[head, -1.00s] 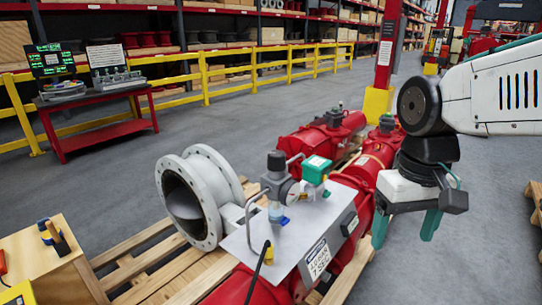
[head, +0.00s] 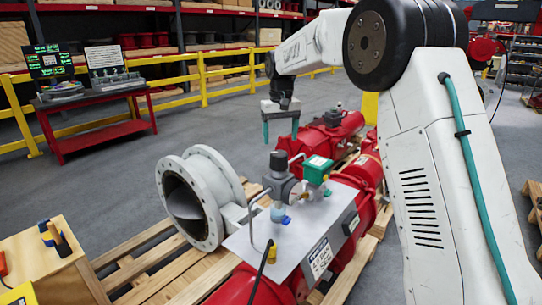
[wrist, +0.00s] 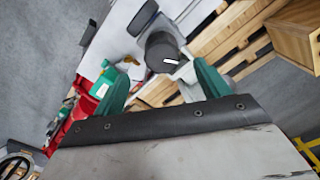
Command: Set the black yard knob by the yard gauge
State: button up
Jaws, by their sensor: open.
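The black knob (head: 278,160) sits on top of a grey regulator body (head: 275,186) above a pale metal plate (head: 243,242). In the wrist view the knob (wrist: 162,52) is seen end-on, with a short white mark on its face. My gripper (head: 281,131) hangs fingers down near and above the knob in the head view. Its two green fingers are apart and empty. In the wrist view the knob lies beyond the fingertips (wrist: 155,70), between their lines and apart from them.
A green-and-white box (head: 316,168) stands just right of the knob, and a bent grey pipe (head: 254,215) runs at its left. A large grey flanged valve (head: 200,198) is at the left. Red cylinders (head: 330,130) lie behind. A wooden box (head: 45,262) stands front left.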

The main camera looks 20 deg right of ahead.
aim_at(279, 153)
notch_tip(279, 153, down, 7)
jog(key=shift+a+f, duration=0.15)
jog(key=shift+f, duration=0.05)
dwell(0.3)
jog(key=c, duration=1)
